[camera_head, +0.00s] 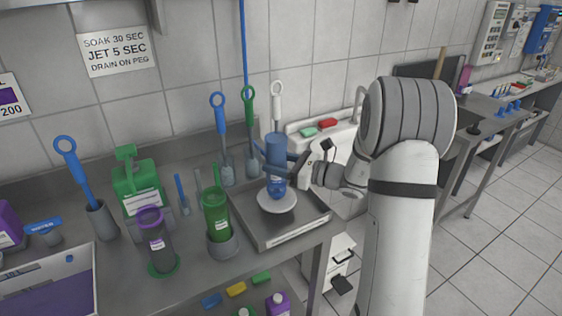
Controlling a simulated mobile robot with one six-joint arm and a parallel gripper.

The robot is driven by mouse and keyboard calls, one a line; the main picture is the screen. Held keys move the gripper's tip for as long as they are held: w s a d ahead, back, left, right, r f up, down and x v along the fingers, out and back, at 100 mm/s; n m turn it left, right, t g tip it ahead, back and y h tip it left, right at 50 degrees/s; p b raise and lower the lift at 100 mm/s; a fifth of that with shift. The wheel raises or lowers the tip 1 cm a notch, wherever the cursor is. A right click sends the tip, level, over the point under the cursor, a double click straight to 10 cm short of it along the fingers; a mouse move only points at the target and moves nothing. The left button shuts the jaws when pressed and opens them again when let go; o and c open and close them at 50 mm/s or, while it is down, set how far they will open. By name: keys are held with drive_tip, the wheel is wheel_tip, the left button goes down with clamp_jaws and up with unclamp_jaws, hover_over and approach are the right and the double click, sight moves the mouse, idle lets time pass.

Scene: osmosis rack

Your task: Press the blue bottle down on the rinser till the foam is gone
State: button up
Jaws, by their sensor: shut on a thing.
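The blue bottle (276,152) is translucent and stands upright over the rinser (277,201), a round white disc in a shallow metal tray. My gripper (277,168) reaches in from the right and is shut on the bottle around its middle. The bottle's lower end is at the disc; I cannot tell whether it presses the disc down. Any foam inside is too small to make out.
The metal tray (290,236) sits near the counter's right edge. A green bottle (215,212) and a purple bottle (156,240) stand to its left. Brushes with blue (218,110), green (249,105) and white (277,98) handles stand behind. A sign (115,48) hangs on the wall.

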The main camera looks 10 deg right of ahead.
drive_tip(key=shift+f, duration=0.2)
drive_tip(key=shift+f+b, duration=0.45)
drive_tip(key=shift+f+b, duration=0.55)
drive_tip(key=shift+f, duration=0.1)
idle(6.7)
